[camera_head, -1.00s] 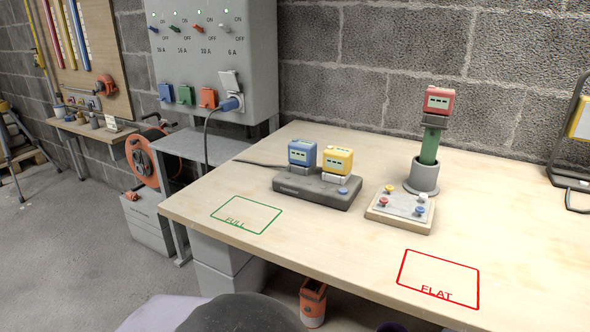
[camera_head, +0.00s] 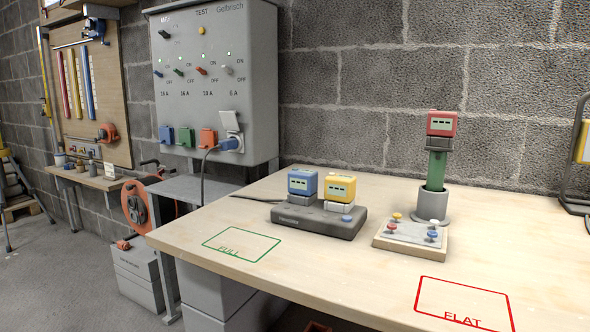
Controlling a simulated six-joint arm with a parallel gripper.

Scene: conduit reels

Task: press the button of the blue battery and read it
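The blue battery (camera_head: 303,184) sits in the left place of a dark grey charger (camera_head: 318,222) on the wooden workbench. Its face shows a small dark display panel, too small to read here. A yellow battery (camera_head: 339,187) sits beside it on the right, in the same charger. A red battery (camera_head: 441,124) stands on top of a green post (camera_head: 437,170) in a grey cup (camera_head: 431,205). My gripper is not in view.
A pad (camera_head: 411,237) with several coloured knobs lies right of the charger. A green FULL outline (camera_head: 241,245) and a red FLAT outline (camera_head: 464,303) mark bare bench top. A grey socket panel (camera_head: 213,80) hangs behind left, its cable running toward the bench.

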